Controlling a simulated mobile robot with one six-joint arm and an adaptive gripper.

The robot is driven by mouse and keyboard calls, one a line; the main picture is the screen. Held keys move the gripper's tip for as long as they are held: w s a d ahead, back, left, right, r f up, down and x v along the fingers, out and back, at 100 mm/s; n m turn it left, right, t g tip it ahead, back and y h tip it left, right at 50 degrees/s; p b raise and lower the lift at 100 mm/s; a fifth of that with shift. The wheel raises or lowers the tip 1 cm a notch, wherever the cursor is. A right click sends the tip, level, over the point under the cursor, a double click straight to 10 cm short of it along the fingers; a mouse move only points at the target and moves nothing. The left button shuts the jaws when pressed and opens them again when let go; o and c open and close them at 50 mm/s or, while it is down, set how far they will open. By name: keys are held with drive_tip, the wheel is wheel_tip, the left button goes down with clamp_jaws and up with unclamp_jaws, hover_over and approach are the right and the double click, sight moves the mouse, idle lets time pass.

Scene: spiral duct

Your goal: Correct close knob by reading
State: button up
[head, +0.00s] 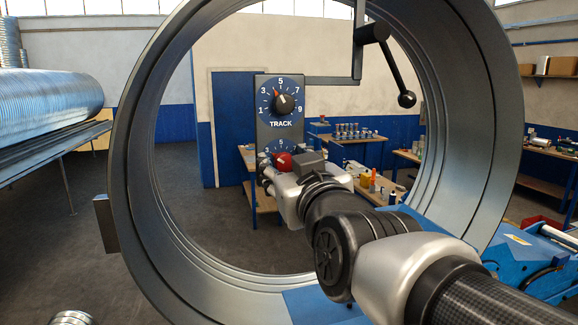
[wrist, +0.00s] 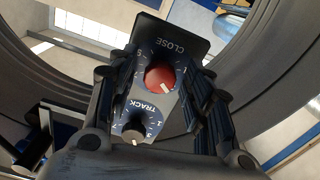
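The dark control panel (head: 265,125) hangs inside the large metal ring. Its black TRACK knob (head: 281,103) points just left of 5. The red CLOSE knob (head: 281,160) sits below, its dial partly hidden by my gripper (head: 272,172). In the wrist view the panel is upside down, with the red CLOSE knob (wrist: 160,77) between the spread fingers of my gripper (wrist: 160,72). Gaps show on both sides of the knob, so the gripper is open. The red knob's white mark points to the picture's lower right. The TRACK knob (wrist: 133,130) is nearer the palm.
The metal ring (head: 145,190) surrounds the panel and my arm. A bracket with a black ball-ended lever (head: 398,80) hangs to the right of the panel. Workbenches (head: 355,150) stand behind the ring. A corrugated duct (head: 50,100) lies on a rack at left.

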drive_tip(key=c, duration=1)
drive_tip(key=shift+o, duration=0.2)
drive_tip(key=m+b, duration=0.2)
drive_tip(key=b, duration=0.1)
drive_tip(key=shift+f, duration=0.25)
drive_tip(key=m, duration=0.3)
drive_tip(key=shift+r+b, duration=0.2)
drive_tip(key=shift+b, duration=0.15)
drive_tip(key=o, duration=1)
drive_tip(key=shift+o, duration=0.2)
